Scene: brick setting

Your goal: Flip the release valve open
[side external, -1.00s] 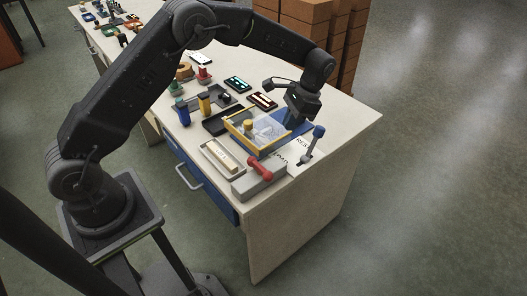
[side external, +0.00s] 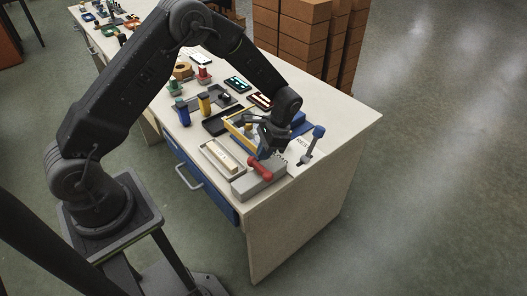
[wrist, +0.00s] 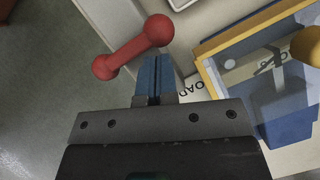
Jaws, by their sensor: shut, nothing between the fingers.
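A red dumbbell-shaped handle (side external: 260,168) sits on a grey block (side external: 250,187) near the table's front corner. It also shows in the wrist view (wrist: 132,49), slanting across above my fingers. My gripper (side external: 264,154) is shut and empty, pointing down just behind the red handle. In the wrist view its blue fingertips (wrist: 154,60) lie right beside the handle's bar; I cannot tell whether they touch it. A lever with a blue knob (side external: 319,131) stands to the right by printed lettering. Neither control is clearly labelled as the release valve.
A clear-lidded box with a yellow frame (wrist: 211,75) and yellow knob (wrist: 308,45) is close on the right in the wrist view. A pale tray (side external: 215,158) lies left of my gripper. Several small items stand behind. The table's right corner is clear.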

